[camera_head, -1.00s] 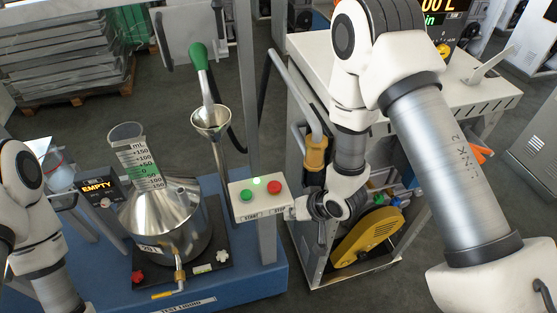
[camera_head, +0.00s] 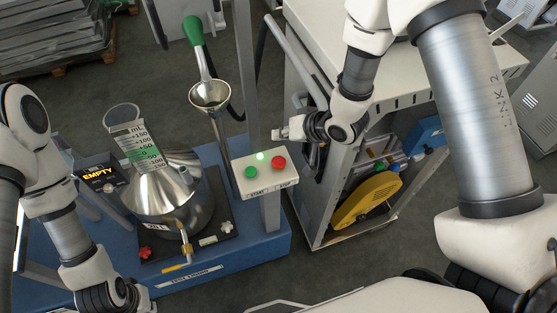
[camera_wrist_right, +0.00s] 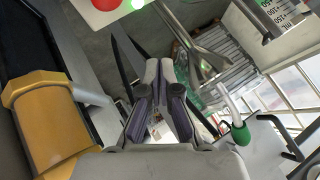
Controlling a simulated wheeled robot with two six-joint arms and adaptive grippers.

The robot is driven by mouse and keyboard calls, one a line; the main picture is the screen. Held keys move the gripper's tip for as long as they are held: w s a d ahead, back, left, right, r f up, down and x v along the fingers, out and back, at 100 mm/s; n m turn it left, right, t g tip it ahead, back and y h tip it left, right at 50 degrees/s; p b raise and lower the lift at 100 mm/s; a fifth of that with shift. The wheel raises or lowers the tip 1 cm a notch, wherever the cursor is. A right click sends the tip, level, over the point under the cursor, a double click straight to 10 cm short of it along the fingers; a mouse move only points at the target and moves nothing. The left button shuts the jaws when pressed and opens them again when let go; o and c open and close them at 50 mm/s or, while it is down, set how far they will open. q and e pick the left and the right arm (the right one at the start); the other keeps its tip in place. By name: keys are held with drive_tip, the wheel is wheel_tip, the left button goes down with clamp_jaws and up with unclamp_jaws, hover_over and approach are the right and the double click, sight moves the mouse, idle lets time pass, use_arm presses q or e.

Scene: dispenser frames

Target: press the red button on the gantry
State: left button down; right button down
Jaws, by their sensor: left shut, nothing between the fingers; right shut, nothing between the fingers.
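The red button (camera_head: 279,162) sits on the right of a white control box (camera_head: 264,180) on the gantry post, beside a green button (camera_head: 251,172). A small green lamp (camera_head: 260,156) glows above them. My right gripper (camera_head: 281,133) is shut and empty, just beyond the box and pointing left, apart from the red button. In the right wrist view the shut fingers (camera_wrist_right: 160,68) show mid-frame, and the red button (camera_wrist_right: 105,4) is cut off at the top edge. My left gripper (camera_head: 138,300) is low at the left, shut, its tips partly hidden.
A steel vessel (camera_head: 172,205) with a measuring scale and an "EMPTY" display (camera_head: 98,174) stands left of the box. A funnel (camera_head: 210,94) and green-handled lever (camera_head: 193,30) rise behind. A white cabinet (camera_head: 300,50) with a yellow guard (camera_head: 367,202) stands right.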

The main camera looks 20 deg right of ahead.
sight(281, 162)
wheel_tip(281, 162, down, 8)
drive_tip(key=b, duration=0.6)
drive_tip(key=shift+r, duration=0.25)
drive_tip(key=shift+f, duration=0.2)
idle(0.6)
drive_tip(key=shift+f, duration=0.45)
drive_tip(key=shift+f+b, duration=0.45)
drive_tip(key=shift+b, duration=0.05)
idle(0.4)
drive_tip(key=shift+r, duration=0.15)
drive_tip(key=shift+r+p, duration=0.75)
drive_tip(key=shift+p, duration=0.15)
